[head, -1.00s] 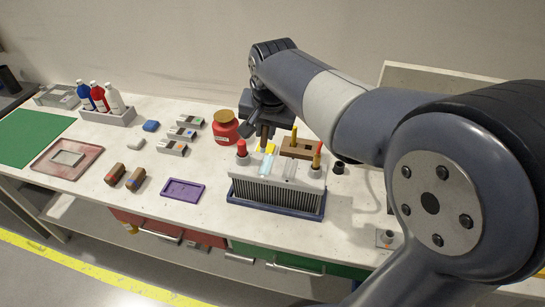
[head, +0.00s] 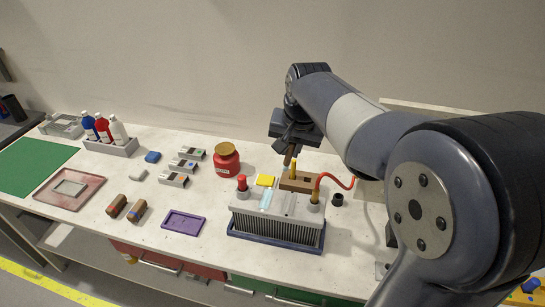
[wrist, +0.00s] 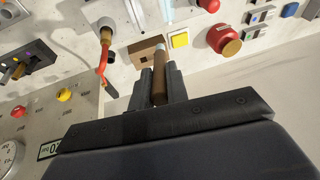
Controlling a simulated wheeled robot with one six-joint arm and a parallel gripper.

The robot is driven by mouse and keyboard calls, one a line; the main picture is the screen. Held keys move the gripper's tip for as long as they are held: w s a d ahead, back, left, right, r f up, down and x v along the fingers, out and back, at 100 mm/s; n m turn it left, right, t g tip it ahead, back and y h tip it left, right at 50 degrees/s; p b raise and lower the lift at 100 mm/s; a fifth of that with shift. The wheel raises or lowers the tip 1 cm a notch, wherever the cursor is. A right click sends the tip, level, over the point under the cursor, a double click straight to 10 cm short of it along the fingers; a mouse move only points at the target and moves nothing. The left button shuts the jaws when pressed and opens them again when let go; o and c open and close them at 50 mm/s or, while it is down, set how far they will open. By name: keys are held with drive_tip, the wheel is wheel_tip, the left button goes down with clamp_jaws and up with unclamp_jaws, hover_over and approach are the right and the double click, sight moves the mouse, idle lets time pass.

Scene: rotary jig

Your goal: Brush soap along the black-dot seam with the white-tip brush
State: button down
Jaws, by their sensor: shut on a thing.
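My gripper (head: 289,152) is shut on a brown-handled brush (wrist: 160,82), above the brown holder block (head: 300,181). The brush has a pale tip in the wrist view, pointing toward the holder block (wrist: 146,50); whether tip and block touch is unclear. In front is a grey finned block (head: 276,225) on a dark blue base, with a light blue strip (head: 267,199) on top. No black dots of a seam can be made out.
A red jar (head: 227,160) stands left of the holder, with a yellow pad (head: 265,180) between them. A red hose (head: 335,176) arches from the finned block's right fitting. A purple tray (head: 184,222) lies to the left.

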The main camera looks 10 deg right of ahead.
drive_tip(key=f+b, duration=0.1)
drive_tip(key=d+f+b, duration=0.2)
drive_tip(key=f+b, duration=0.1)
drive_tip(key=shift+w+d, duration=0.15)
drive_tip(key=shift+w, duration=0.2)
idle(0.3)
